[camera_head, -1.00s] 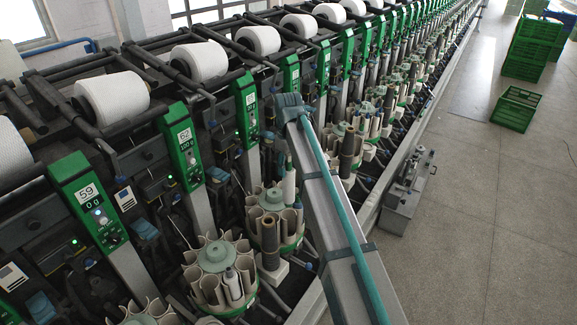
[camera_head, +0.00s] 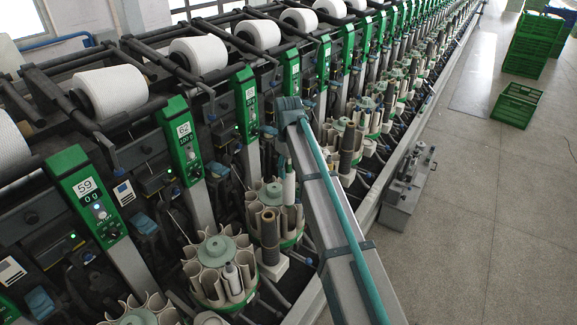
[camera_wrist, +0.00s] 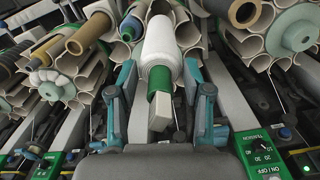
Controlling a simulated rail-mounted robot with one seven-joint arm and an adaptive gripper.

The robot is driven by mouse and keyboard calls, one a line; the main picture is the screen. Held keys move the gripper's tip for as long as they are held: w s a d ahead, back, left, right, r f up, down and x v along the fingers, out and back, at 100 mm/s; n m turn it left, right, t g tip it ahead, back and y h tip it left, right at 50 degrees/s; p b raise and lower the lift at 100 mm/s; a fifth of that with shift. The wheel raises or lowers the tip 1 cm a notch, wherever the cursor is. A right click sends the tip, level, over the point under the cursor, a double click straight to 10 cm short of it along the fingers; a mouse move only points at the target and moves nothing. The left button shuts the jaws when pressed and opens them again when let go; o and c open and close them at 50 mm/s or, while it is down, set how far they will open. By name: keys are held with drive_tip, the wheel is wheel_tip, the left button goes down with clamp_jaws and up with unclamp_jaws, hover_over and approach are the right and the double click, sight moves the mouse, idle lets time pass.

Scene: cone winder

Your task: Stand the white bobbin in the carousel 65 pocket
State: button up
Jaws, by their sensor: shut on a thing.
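The white bobbin (camera_wrist: 162,42), a pale cylinder with a green end, lies between the two teal fingers of my gripper (camera_wrist: 158,78) in the wrist view. The fingers are shut on it. In the head view a white bobbin (camera_head: 289,186), apparently the same one, stands upright at the right side of a carousel (camera_head: 272,192) with curved cream pockets. My arm hides most of the gripper there. I cannot tell whether the bobbin's lower end is inside a pocket. The label on the third green panel (camera_head: 246,100) is too small to read surely.
Another carousel (camera_head: 217,252) stands nearer, with a small bobbin in it. A brown bobbin (camera_head: 269,228) stands close beside my held one. Green panels marked 59 (camera_head: 88,198) and 62 (camera_head: 182,140) rise on the left.

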drive_tip(key=shift+f, duration=0.65)
drive_tip(key=b, duration=0.2)
approach(289, 203)
drive_tip(key=shift+w+a+f, duration=0.1)
drive_tip(key=shift+w+f, duration=0.25)
drive_tip(key=shift+w, duration=0.25)
drive_tip(key=shift+w+a+f, duration=0.1)
drive_tip(key=shift+w+f, duration=0.25)
drive_tip(key=shift+w, duration=0.2)
drive_tip(key=shift+f, duration=0.1)
drive_tip(key=shift+f+b, duration=0.55)
drive_tip(key=shift+f, duration=1.65)
drive_tip(key=shift+f+b, duration=0.75)
drive_tip(key=shift+f, duration=1.5)
drive_tip(key=shift+f+b, duration=0.35)
drive_tip(key=shift+f, duration=0.65)
